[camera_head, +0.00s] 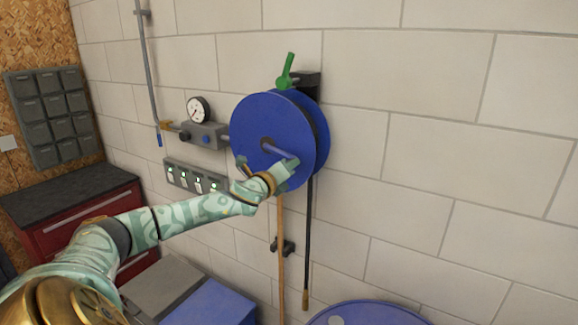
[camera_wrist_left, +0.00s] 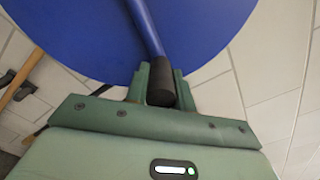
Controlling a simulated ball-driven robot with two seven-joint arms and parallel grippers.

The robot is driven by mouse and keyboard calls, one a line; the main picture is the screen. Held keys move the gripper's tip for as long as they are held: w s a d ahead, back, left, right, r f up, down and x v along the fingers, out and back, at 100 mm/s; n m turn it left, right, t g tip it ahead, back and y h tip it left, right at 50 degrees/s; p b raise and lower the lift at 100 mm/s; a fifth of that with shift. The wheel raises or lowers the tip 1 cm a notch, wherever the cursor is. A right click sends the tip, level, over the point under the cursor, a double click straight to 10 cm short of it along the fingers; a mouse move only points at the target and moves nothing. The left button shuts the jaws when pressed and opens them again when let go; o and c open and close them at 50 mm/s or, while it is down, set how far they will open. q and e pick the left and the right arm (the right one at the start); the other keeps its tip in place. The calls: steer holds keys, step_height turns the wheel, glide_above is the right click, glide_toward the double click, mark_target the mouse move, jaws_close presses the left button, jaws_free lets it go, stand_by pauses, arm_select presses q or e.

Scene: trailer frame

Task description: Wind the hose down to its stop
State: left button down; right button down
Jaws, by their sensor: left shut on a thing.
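The blue hose reel (camera_head: 265,130) is mounted on the block wall, with a green lever (camera_head: 286,72) on top. Its crank arm runs from the hub to a dark handle, which shows in the left wrist view (camera_wrist_left: 160,85). My left gripper (camera_head: 286,168) is at the lower right of the reel face, and in the left wrist view (camera_wrist_left: 160,88) its fingers are shut on the crank handle. The black hose (camera_head: 308,240) hangs below the reel and ends in a brass-coloured tip (camera_head: 306,299) above the floor. My right gripper is not in view.
A pressure gauge (camera_head: 198,110) and valve block sit left of the reel, above a grey switch panel (camera_head: 180,176). A wooden pole (camera_head: 281,260) stands below the reel near a wall clip. A blue drum (camera_head: 365,314) is at the bottom. A red cabinet (camera_head: 80,215) stands left.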

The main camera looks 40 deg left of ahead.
arm_select(q)
steer(key=shift+a+f, duration=0.1)
stand_by(0.4)
steer(key=c, duration=1.4)
jaws_free()
steer(key=shift+o, duration=1.1)
steer(key=shift+w+a+f, duration=0.1)
steer(key=shift+a, duration=0.1)
